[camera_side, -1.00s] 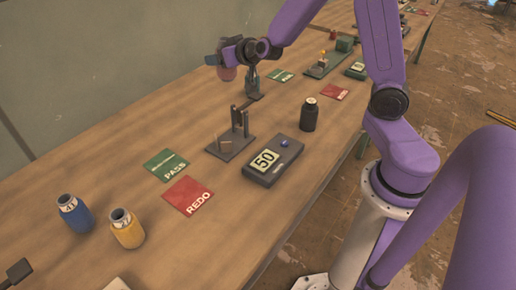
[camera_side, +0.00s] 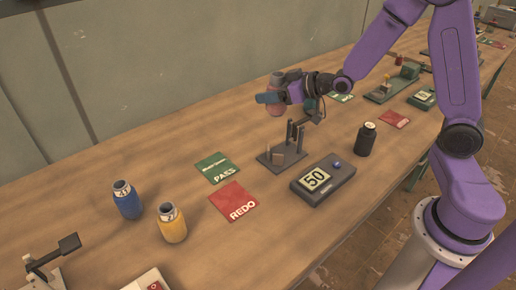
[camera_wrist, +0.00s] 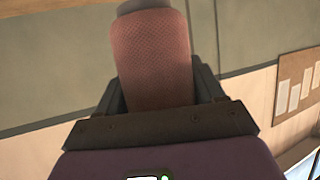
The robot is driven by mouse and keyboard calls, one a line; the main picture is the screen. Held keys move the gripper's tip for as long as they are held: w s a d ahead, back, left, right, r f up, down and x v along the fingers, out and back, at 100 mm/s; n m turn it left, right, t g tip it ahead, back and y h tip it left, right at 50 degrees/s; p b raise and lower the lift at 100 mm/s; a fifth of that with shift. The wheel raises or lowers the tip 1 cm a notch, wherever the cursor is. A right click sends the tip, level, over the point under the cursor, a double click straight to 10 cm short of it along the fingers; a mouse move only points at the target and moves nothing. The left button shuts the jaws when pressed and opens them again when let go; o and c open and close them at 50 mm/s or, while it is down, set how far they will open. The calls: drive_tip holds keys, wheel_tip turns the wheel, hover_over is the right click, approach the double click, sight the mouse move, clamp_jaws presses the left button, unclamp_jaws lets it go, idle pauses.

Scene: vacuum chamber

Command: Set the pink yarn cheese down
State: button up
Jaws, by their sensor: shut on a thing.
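The pink yarn cheese (camera_side: 277,108) is held upright between the fingers of my gripper (camera_side: 270,98), behind the small grey stand with posts (camera_side: 283,158) in the side view. Its lower end seems above the table, but the exact gap cannot be told. In the wrist view the pink cheese (camera_wrist: 152,62) fills the space between the fingers of my gripper (camera_wrist: 158,90), and a grey core end shows at its top. A green PASS card (camera_side: 217,168) and a red REDO card (camera_side: 233,201) lie on the table to the front left.
A blue cheese (camera_side: 127,200) and a yellow cheese (camera_side: 172,224) stand at the left. Bare table lies left of the PASS card.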

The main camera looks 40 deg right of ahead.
drive_tip(key=s+a+f+n+g+y, duration=0.3)
drive_tip(key=s+a+f+n+y, duration=0.1)
drive_tip(key=s+f+n, duration=0.1)
hover_over(239, 155)
drive_tip(key=shift+y, duration=0.3)
wheel_tip(239, 155, down, 10)
drive_tip(key=shift+f, duration=0.25)
drive_tip(key=shift+a+f, duration=0.1)
drive_tip(key=shift+f, duration=1.35)
drive_tip(key=shift+f, duration=0.15)
drive_tip(key=o, duration=1.1)
